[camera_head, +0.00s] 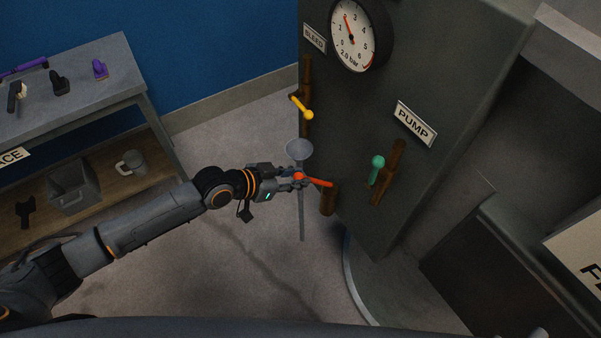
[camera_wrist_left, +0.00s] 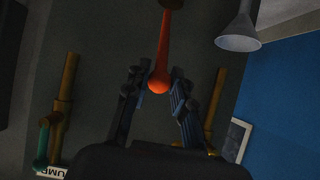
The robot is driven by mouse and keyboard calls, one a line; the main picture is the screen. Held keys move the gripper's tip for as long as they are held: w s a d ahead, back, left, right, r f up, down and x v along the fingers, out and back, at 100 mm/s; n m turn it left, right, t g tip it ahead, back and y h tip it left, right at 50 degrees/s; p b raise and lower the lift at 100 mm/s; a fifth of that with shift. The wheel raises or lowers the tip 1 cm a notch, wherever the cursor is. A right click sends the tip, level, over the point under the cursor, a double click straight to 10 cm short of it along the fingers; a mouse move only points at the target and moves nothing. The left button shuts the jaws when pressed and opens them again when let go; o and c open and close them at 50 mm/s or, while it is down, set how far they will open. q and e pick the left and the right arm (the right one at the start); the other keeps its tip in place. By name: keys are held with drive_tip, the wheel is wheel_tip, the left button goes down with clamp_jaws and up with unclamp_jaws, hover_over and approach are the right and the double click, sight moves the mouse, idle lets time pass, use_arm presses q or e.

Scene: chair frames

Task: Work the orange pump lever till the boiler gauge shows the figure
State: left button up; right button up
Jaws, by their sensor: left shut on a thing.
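The orange pump lever (camera_head: 320,183) sticks out to the left from a brown pivot low on the dark boiler panel (camera_head: 420,70). My left gripper (camera_head: 298,177) is shut on its round knob. In the left wrist view the lever (camera_wrist_left: 164,45) runs from the top of the picture down to its knob between my two fingers (camera_wrist_left: 159,80). The round white boiler gauge (camera_head: 353,37) is at the top of the panel. Its red needle points up and slightly left, near the figure 2, and "2.0 bar" is printed below. My right gripper is not in view.
A yellow lever (camera_head: 302,107) under the BLEED sign (camera_head: 314,38) and a green lever (camera_head: 376,170) near the PUMP sign (camera_head: 414,123) flank the orange one. A grey funnel (camera_head: 299,150) stands close to my gripper. A shelf bench (camera_head: 80,85) is at left.

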use_arm(q)
drive_tip(key=shift+s+a+f+b, duration=0.25)
drive_tip(key=shift+s+a+f, duration=0.1)
drive_tip(key=shift+a+f, duration=0.15)
drive_tip(key=shift+s+a+f+b, duration=0.2)
drive_tip(key=shift+s+a+f, duration=0.15)
drive_tip(key=shift+f, duration=0.25)
drive_tip(key=shift+w, duration=0.1)
drive_tip(key=w+d+r+p, duration=0.1)
drive_tip(key=w+d+r, duration=0.1)
drive_tip(key=r, duration=0.1)
drive_tip(key=w+d+r+p, duration=0.1)
drive_tip(key=d, duration=0.1)
drive_tip(key=shift+r+p, duration=0.15)
drive_tip(key=shift+p, duration=0.15)
drive_tip(key=shift+w+d+r, duration=0.15)
drive_tip(key=shift+w+d, duration=0.05)
drive_tip(key=shift+d, duration=0.05)
